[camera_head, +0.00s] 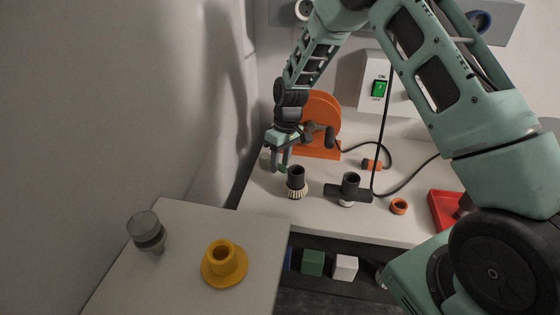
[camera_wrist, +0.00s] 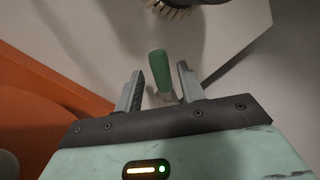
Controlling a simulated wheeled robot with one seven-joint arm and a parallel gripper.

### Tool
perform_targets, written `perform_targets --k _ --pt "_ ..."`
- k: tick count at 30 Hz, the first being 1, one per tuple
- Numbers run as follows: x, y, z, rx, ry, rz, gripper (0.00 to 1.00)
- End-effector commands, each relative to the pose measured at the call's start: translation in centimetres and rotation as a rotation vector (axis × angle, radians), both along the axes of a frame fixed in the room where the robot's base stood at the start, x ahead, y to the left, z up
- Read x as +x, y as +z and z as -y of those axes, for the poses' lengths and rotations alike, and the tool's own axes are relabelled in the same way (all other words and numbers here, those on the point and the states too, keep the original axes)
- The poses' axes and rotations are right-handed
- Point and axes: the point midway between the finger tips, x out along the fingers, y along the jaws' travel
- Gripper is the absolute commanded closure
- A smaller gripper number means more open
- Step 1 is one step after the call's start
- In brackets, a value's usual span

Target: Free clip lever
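My gripper (camera_head: 279,163) hangs over the left back part of the bench, beside the orange round-topped stand (camera_head: 322,112). In the wrist view my gripper (camera_wrist: 160,72) is open, its two grey fingers apart. A green rounded peg (camera_wrist: 160,70), perhaps the lever's handle, shows between and just beyond the fingertips, with gaps on both sides. A thin pale part lies below it. I cannot tell what the peg is fixed to, and no clip is clearly visible. The orange stand also fills the left of the wrist view (camera_wrist: 35,115).
A dark-topped brush (camera_head: 296,182) stands just right of my gripper; its bristles show in the wrist view (camera_wrist: 172,10). A black tool (camera_head: 349,190), an orange ring (camera_head: 399,206) and a red tray (camera_head: 444,211) lie farther right. A black cable (camera_head: 408,188) crosses the bench.

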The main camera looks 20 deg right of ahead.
Motion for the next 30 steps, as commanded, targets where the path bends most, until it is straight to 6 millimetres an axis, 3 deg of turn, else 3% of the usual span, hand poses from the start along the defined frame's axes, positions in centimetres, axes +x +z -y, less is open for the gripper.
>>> perform_targets --k 9,14,30 --pt "0.0 0.1 -0.1 0.002 -0.003 -0.001 0.56" --pt "0.2 1.4 0.2 0.002 -0.004 0.002 0.56" --pt "1.1 13.2 2.3 0.001 -0.004 0.003 0.56"
